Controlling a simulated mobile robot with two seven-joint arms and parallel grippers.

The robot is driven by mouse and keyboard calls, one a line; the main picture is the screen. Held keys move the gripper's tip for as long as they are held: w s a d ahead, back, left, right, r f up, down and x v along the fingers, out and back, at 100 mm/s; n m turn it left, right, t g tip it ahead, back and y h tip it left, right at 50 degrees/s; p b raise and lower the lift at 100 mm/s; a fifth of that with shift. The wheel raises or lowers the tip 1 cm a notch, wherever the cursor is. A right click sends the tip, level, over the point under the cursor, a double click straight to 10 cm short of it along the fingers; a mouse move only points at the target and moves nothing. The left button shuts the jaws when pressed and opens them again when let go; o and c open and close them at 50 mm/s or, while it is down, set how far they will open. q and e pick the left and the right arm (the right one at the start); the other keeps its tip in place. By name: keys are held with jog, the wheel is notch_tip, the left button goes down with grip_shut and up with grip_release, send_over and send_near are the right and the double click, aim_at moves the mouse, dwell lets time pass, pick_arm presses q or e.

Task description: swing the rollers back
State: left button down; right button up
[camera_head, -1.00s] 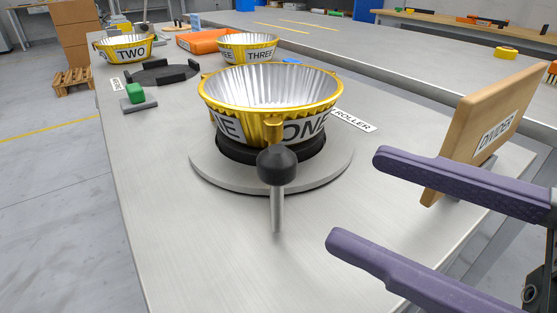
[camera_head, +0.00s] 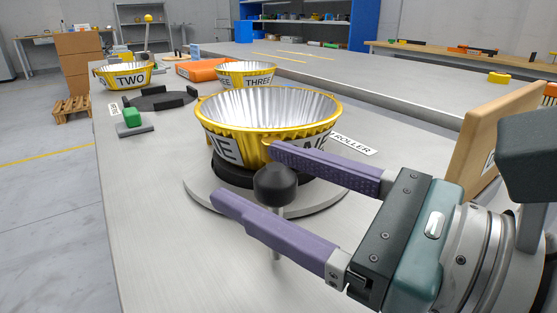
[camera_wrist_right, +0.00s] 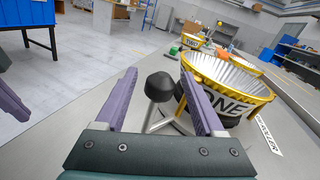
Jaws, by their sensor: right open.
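The roller station is a round grey plate (camera_head: 203,197) with a black ring, below a gold and silver cup labelled ONE (camera_head: 222,128). A black knob (camera_head: 275,184) on a metal post stands at the near edge of the plate. It also shows in the right wrist view (camera_wrist_right: 160,86). My right gripper (camera_head: 241,170) is open, with its purple fingers on either side of the knob and a gap to it. In the right wrist view the knob stands between the two fingers, the cup beyond the right finger. The rollers themselves are not clearly seen.
A wooden divider (camera_head: 487,132) stands at the right, near my right arm. A ROLLER label (camera_head: 353,143) lies behind the plate. Cups TWO (camera_head: 125,78) and THREE (camera_head: 246,75), a green block (camera_head: 132,116) and an orange case (camera_head: 198,70) are farther back. The table's near left is clear.

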grip_shut()
dwell(0.5)
dwell(0.9)
